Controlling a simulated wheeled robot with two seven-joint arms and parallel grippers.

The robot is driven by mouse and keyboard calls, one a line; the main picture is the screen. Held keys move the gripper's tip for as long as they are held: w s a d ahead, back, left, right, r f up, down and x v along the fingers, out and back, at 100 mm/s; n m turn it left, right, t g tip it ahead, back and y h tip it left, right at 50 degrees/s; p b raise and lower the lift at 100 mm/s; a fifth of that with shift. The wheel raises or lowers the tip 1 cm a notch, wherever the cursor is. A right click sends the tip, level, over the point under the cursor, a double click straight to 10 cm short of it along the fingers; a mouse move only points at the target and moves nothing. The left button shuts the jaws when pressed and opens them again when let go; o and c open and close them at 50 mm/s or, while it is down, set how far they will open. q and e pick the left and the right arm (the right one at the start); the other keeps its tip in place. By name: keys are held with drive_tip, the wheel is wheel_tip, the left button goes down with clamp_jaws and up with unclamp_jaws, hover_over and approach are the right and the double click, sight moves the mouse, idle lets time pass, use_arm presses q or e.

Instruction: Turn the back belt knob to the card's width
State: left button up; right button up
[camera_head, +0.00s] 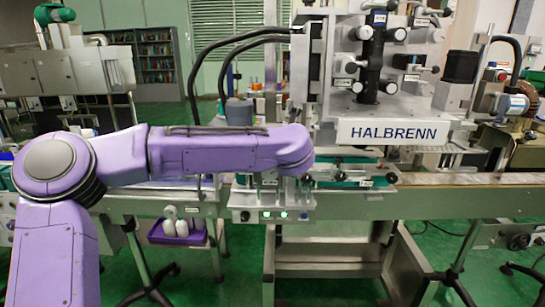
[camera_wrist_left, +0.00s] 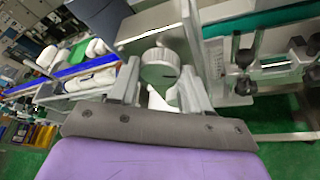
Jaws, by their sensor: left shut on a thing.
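A round grey knob with a ridged rim (camera_wrist_left: 160,68) shows in the left wrist view, in front of a metal plate. I take it for the back belt knob. My left gripper (camera_wrist_left: 160,83) has one finger on each side of it and is shut on it. In the head view my purple left arm reaches across the machine, and its hand and the knob are hidden behind the forearm's end. My right gripper is in neither view.
The HALBRENN machine (camera_head: 395,132) rises behind and right of my forearm. A control box with lit green buttons (camera_head: 272,214) sits below it. A conveyor (camera_head: 460,180) runs right. A purple tray of white bottles (camera_head: 178,238) hangs lower left. Dark knobs (camera_wrist_left: 244,58) stand right of the gripper.

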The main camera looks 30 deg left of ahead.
use_arm(q)
drive_tip(key=shift+s+a+n+t+h+b, duration=0.1)
drive_tip(key=shift+n+t+h+b, duration=0.3)
drive_tip(key=shift+n+h+b, duration=1.05)
drive_tip(key=shift+s+a+n+t+y+b, duration=0.15)
drive_tip(key=shift+n+t+b, duration=0.5)
drive_tip(key=shift+b, duration=1.8)
drive_tip(key=shift+a+n+t+h+b, duration=0.15)
drive_tip(key=shift+n+h+b, duration=0.65)
drive_tip(key=shift+n+b, duration=0.9)
drive_tip(key=shift+m+b, duration=0.3)
drive_tip(key=o, duration=1.1)
drive_tip(key=shift+c, duration=0.2)
drive_tip(key=v, duration=1)
drive_tip(key=shift+s+d+r+b, duration=0.15)
drive_tip(key=shift+s+b, duration=0.05)
drive_tip(key=shift+b, duration=0.15)
